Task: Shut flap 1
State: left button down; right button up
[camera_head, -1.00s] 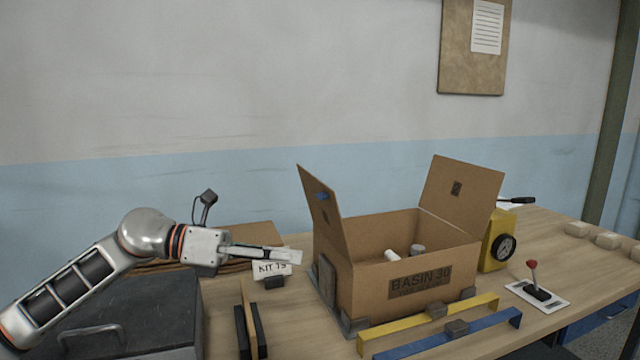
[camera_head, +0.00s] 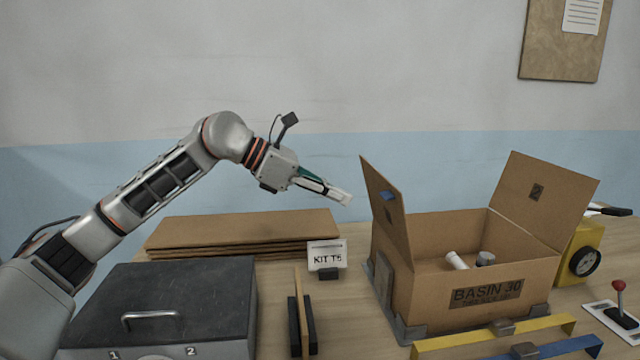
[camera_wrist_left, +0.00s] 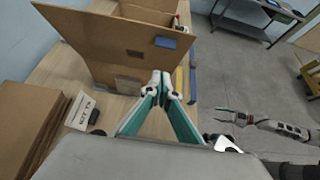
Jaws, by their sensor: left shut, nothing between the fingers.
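The open cardboard box (camera_head: 425,300) marked BASIN 30 stands on the bench. Its left flap (camera_head: 385,205) stands up with a blue patch on it, and its right flap (camera_head: 540,200) stands up, leaning outward. I cannot read a number on either flap. My left gripper (camera_head: 346,198) is shut and empty, in the air just left of the left flap and pointing toward it. In the left wrist view, the shut fingertips (camera_wrist_left: 161,80) are in front of the left flap (camera_wrist_left: 105,42); contact cannot be confirmed. My right gripper (camera_wrist_left: 222,114) appears small at the right there.
White and grey parts (camera_head: 457,261) lie in the box. A KIT sign (camera_head: 326,256), stacked cardboard sheets (camera_head: 240,228) and a dark case (camera_head: 170,290) stand to the left. Yellow (camera_head: 465,343) and blue bars lie in front; a yellow device (camera_head: 582,245) stands right.

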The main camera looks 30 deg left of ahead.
pick_arm(q)
jog(key=w+d, duration=0.1)
jog(key=d, duration=0.1)
jog(key=w+d+p, duration=0.1)
jog(key=w+d, duration=0.1)
jog(key=shift+w+d, duration=0.15)
jog(key=shift+d, duration=0.25)
pick_arm(e)
jog(key=shift+w+r, duration=0.25)
jog(key=shift+r, duration=0.65)
jog(key=shift+f, duration=0.15)
pick_arm(q)
jog(key=shift+d+r, duration=0.1)
